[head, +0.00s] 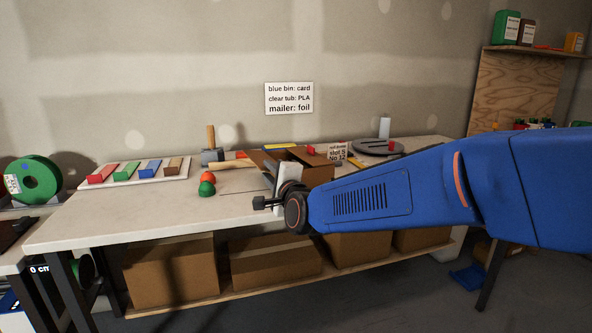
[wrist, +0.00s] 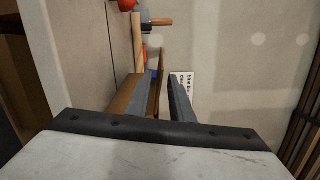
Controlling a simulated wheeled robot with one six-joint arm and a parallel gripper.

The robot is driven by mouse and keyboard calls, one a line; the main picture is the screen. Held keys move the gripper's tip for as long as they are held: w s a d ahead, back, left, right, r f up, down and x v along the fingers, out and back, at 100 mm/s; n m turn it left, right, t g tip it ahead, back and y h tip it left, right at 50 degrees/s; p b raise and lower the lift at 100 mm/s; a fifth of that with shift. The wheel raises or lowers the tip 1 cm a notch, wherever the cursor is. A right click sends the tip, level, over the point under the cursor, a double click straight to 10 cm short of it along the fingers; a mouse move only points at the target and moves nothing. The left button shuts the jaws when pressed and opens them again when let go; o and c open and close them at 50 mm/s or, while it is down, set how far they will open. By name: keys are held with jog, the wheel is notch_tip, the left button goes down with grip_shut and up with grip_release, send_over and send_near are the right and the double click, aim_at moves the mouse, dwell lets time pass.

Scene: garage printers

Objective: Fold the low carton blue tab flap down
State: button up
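The low brown carton (head: 320,174) stands on the workbench in the head view, partly hidden behind my gripper (head: 279,172). Its top looks open, with raised brown flaps. In the wrist view my gripper (wrist: 158,84) has its two grey fingers apart. Brown cardboard (wrist: 154,98) shows between and beside the fingers; I cannot tell whether they touch it. A small blue strip (wrist: 160,62) shows just beyond the fingertips and may be the blue tab; the head view does not show it clearly.
A mallet (head: 211,146), red and green balls (head: 207,183) and a tray of coloured blocks (head: 140,170) are left of the carton. The bench's front left (head: 130,215) is clear.

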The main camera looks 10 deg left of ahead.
grip_shut()
jog(key=shift+w+d+r+m, duration=0.15)
jog(key=shift+r+m, duration=0.35)
jog(key=shift+m, duration=0.6)
jog(key=shift+w+d+r+m, duration=0.15)
jog(key=shift+r+m, duration=0.35)
jog(key=shift+m, duration=0.6)
jog(key=shift+w+d+r+m, duration=0.15)
jog(key=shift+d+r+m, duration=0.1)
jog(key=shift+m, duration=0.5)
jog(key=shift+w+d+r+m, duration=0.15)
jog(key=shift+r+m, duration=0.1)
jog(key=shift+m, duration=0.55)
jog(key=shift+w+d+r+m, duration=0.1)
jog(key=shift+d+r+m, duration=0.15)
jog(key=shift+m, duration=0.5)
